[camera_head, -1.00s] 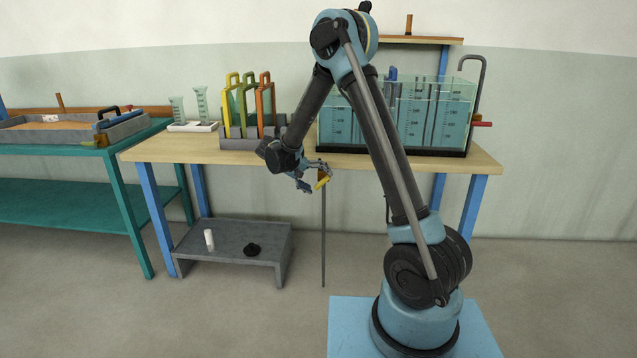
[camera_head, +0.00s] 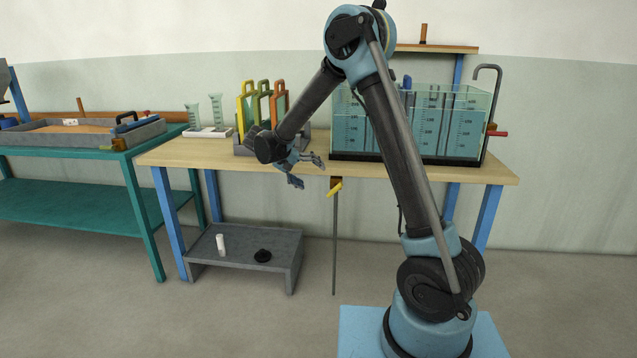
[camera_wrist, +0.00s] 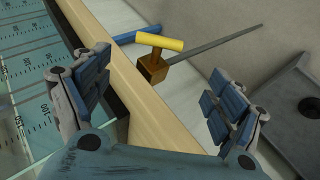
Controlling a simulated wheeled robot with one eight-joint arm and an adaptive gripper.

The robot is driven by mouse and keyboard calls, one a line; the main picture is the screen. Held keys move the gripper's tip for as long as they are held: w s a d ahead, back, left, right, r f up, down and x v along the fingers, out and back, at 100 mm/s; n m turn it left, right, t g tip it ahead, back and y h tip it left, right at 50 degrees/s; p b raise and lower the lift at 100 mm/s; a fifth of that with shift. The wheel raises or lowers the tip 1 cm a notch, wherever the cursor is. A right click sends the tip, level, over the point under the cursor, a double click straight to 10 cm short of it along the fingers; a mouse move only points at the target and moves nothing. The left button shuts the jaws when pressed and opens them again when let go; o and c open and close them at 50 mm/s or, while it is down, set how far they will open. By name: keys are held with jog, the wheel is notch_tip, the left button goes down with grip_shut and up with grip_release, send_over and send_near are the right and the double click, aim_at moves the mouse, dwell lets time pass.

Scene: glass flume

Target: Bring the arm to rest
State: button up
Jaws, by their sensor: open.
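My gripper (camera_head: 307,171) is open and empty in front of the wooden table's front edge in the head view. In the wrist view its two blue padded fingers (camera_wrist: 160,98) are spread wide apart. Between and beyond them is a yellow handle (camera_wrist: 160,42) on a brass-coloured block with a long grey rod. In the head view the yellow handle (camera_head: 334,189) sits just below the table edge, right of my gripper and apart from it. My arm is bent, with its elbow high.
The wooden table (camera_head: 420,170) carries a glass water tank (camera_head: 462,125), coloured frames (camera_head: 264,100) in a grey rack and measuring beakers (camera_head: 215,108). A low grey stand (camera_head: 285,245) with a white cylinder and a black disc is below. A teal table (camera_head: 60,204) stands left.

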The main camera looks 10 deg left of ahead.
jog(key=shift+s+a+r, duration=0.15)
jog(key=shift+a+r, duration=0.2)
jog(key=s+d+r+g+y, duration=0.15)
jog(key=s+d, duration=0.25)
jog(key=d, duration=0.5)
jog(key=s+d+r+g+y, duration=0.1)
jog(key=s+d+r, duration=0.2)
jog(key=s+d, duration=0.35)
jog(key=s+d+r+g+y, duration=0.1)
jog(key=s+d+r, duration=0.2)
jog(key=d, duration=0.8)
jog(key=s+d+f+y, duration=0.2)
jog(key=s+f, duration=0.3)
jog(key=s, duration=0.6)
jog(key=s+d+f+m+t+y, duration=0.1)
jog(key=s+d+f+y, duration=0.2)
jog(key=s, duration=0.8)
notch_tip(320, 180, down, 3)
jog(key=shift+s+d+r, duration=0.1)
jog(key=shift+s+d, duration=0.1)
jog(key=shift+d, duration=1.05)
